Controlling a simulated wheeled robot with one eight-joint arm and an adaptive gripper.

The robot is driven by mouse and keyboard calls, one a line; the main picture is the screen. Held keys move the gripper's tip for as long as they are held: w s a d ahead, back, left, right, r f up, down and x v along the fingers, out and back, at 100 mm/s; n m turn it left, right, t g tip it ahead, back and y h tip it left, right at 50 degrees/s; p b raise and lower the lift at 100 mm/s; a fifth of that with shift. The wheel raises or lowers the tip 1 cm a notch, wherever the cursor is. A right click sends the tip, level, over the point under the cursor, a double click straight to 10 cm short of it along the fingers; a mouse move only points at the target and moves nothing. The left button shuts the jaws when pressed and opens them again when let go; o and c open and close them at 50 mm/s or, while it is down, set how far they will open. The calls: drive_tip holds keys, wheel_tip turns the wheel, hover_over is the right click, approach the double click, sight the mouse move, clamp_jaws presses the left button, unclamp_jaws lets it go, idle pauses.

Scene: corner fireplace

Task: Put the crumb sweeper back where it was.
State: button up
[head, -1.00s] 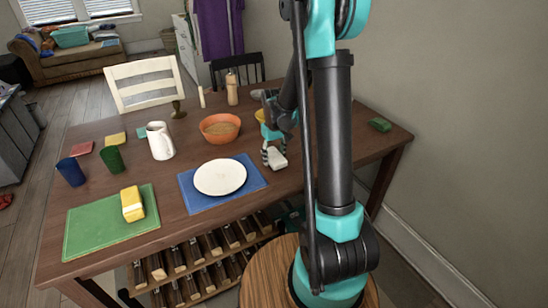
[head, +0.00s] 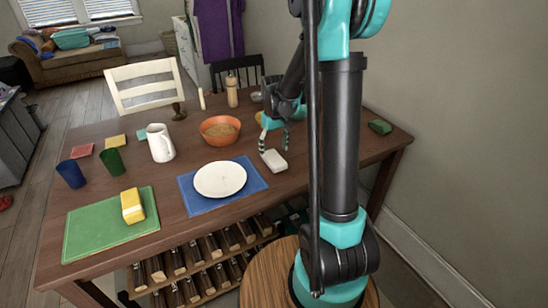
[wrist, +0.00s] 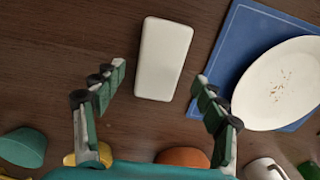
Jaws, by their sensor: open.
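The crumb sweeper, which I take to be the white rounded block (head: 274,160), lies flat on the dining table (head: 330,165), just right of the blue placemat (head: 252,181). My gripper (head: 274,143) is open and empty, above and slightly behind the block. In the wrist view the block (wrist: 163,58) shows beyond and between the spread fingers (wrist: 160,78), apart from both. The white plate (wrist: 281,82) on the blue placemat has brown crumbs on it in the wrist view.
An orange bowl (head: 220,129), a white pitcher (head: 160,143) and a pepper mill (head: 232,91) stand behind the plate. A green block (head: 380,127) lies at the table's right end. The butter (head: 132,206) is on a green placemat (head: 90,228).

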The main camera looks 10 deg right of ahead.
sight(274, 158)
wheel_tip(274, 158, up, 6)
drive_tip(key=s+d+f+m+t, duration=0.1)
drive_tip(key=s+d+f+t, duration=0.1)
drive_tip(key=s, duration=0.9)
drive_tip(key=s+d+f+m+t, duration=0.2)
drive_tip(key=s+f, duration=0.2)
drive_tip(key=s, duration=0.7)
drive_tip(key=shift+f+m, duration=0.15)
drive_tip(key=shift+m, duration=0.15)
